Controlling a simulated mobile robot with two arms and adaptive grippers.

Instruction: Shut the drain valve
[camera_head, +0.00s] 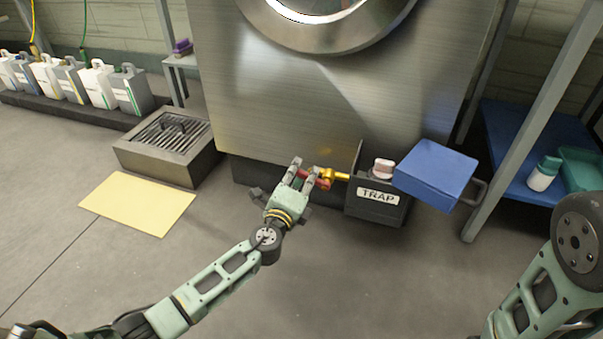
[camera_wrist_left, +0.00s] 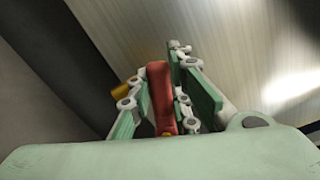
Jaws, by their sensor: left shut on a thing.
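The drain valve has a red handle (camera_wrist_left: 160,95) and a brass body (camera_head: 338,176), low on the front of the steel machine (camera_head: 300,90), to the left of the dark box labelled TRAP (camera_head: 377,211). My left gripper (camera_head: 306,172) is at the valve. In the left wrist view the gripper's fingers (camera_wrist_left: 170,100) stand on both sides of the red handle, shut on it. Part of the brass shows at the left of the fingers. The fingers hide part of the handle in the head view. My right arm shows at the lower right, but its gripper is out of view.
A grated floor drain box (camera_head: 170,145) and a yellow mat (camera_head: 138,203) lie left. A shelf post (camera_head: 535,120) stands right. The floor in front is clear.

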